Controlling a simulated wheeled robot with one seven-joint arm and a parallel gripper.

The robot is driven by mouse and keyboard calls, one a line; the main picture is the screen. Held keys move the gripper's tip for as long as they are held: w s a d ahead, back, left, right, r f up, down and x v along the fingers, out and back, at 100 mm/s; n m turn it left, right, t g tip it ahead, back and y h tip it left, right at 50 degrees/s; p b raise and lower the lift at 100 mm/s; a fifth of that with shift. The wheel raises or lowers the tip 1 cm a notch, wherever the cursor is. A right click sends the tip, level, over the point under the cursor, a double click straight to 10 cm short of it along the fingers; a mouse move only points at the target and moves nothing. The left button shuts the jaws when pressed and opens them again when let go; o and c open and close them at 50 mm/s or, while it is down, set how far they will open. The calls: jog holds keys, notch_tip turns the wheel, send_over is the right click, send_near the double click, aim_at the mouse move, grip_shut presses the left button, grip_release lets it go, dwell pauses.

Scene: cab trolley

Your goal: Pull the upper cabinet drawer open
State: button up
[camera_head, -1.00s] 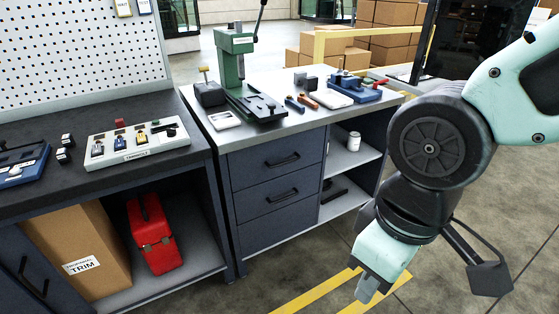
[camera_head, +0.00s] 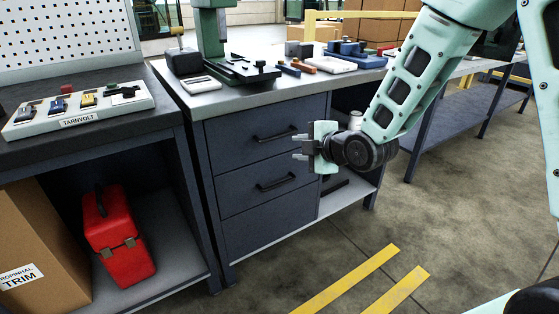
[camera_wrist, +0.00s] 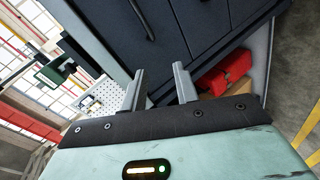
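The upper drawer (camera_head: 235,143) of the dark blue cabinet is shut, its front flush with the lower drawer (camera_head: 238,197). Its dark bar handle (camera_head: 275,135) is level and unobstructed in the head view. My gripper (camera_head: 297,147) is open and empty, just right of and slightly below this handle in the picture, pointing left. The depth gap is hard to judge, but nothing is between the fingers. In the wrist view, my two fingers (camera_wrist: 158,88) are spread apart, and a handle (camera_wrist: 141,18), apparently the upper one, lies beyond them near the top edge.
The grey worktop (camera_head: 215,100) above carries a green press (camera_head: 213,40) and several tools. The lower handle (camera_head: 277,180) is below my gripper. An open shelf bay with a white can (camera_head: 355,119) is at the right. A red toolbox (camera_head: 118,235) sits under the left bench. Floor in front is clear.

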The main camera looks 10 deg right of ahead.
aim_at(281, 137)
jog(key=w+d+f+n+t+b, duration=0.3)
jog(key=w+d+f, duration=0.1)
jog(key=d, duration=0.1)
jog(key=x, duration=0.8)
jog(key=b+x, duration=0.1)
jog(key=x, duration=0.8)
jog(key=shift+r, duration=0.25)
grip_shut()
